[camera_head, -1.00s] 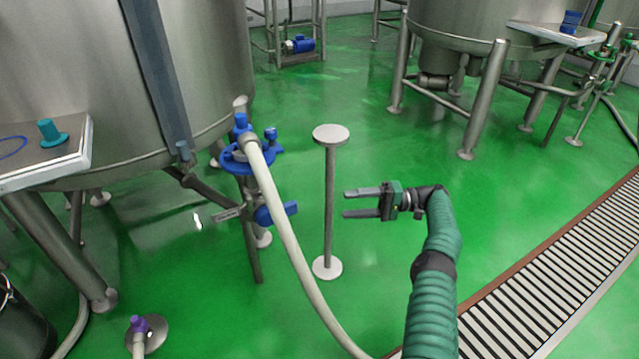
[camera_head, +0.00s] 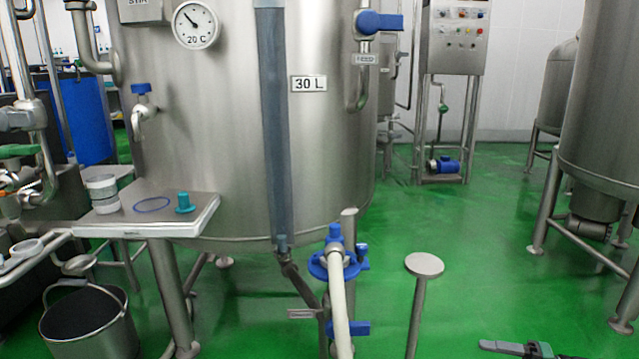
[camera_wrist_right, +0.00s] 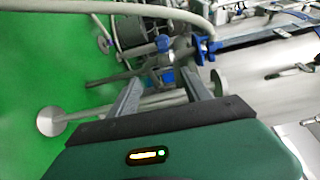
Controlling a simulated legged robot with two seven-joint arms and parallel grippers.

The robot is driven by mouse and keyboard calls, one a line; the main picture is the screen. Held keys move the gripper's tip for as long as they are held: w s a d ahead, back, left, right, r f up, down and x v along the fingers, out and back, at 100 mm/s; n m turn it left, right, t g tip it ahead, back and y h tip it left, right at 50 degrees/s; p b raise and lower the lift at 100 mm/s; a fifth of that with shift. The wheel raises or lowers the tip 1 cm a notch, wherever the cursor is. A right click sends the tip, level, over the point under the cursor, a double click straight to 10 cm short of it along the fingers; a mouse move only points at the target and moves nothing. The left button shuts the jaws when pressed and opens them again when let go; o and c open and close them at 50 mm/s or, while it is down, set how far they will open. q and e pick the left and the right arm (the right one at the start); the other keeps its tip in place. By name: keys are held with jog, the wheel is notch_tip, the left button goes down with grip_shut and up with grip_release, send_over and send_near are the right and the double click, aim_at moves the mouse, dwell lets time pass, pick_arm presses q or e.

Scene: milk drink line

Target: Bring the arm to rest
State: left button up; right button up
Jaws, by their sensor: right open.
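My right gripper (camera_head: 515,348) shows at the bottom right edge of the head view, over the green floor, with much of it cut off by the frame. Its two fingers (camera_wrist_right: 158,97) stand apart in the right wrist view, and nothing is held between them. A round-topped metal post (camera_head: 425,265) stands to the left of the gripper, apart from it. In the right wrist view the post (camera_wrist_right: 95,115) lies across the picture behind the fingers. My left gripper is not in view.
A large steel tank (camera_head: 230,130) fills the left and middle. A pale hose (camera_head: 340,305) runs down from its blue outlet fitting (camera_head: 334,262). A side shelf (camera_head: 150,218) holds a teal plug (camera_head: 184,203). A bucket (camera_head: 90,325) stands at lower left. Green floor (camera_head: 470,225) is open at right.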

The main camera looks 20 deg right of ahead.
jog(key=w+a+r+n+g+h+p, duration=0.15)
jog(key=w+a+g, duration=0.3)
jog(key=a, duration=0.55)
jog(key=w+a+r+n+g+h+p, duration=0.1)
jog(key=w+a+r+g+h+p, duration=0.3)
jog(key=a, duration=0.7)
jog(key=s+a+f+g+h+p, duration=0.1)
jog(key=s+a+f+h+p, duration=0.1)
jog(key=a, duration=0.8)
jog(key=s+a+r+n+t+h+p, duration=0.1)
jog(key=s+a+r+n+h+p, duration=0.2)
jog(key=s, duration=0.7)
jog(key=s+r+n+t+h+p, duration=0.1)
jog(key=s+r+n+h+p, duration=0.25)
jog(key=s, duration=0.75)
notch_tip(320, 180, up, 37)
jog(key=m+p, duration=0.1)
jog(key=p, duration=3.7)
jog(key=shift+a+f+m+h+p, duration=0.15)
jog(key=shift+f+m+h+p, duration=0.05)
jog(key=shift+m+h+p, duration=0.2)
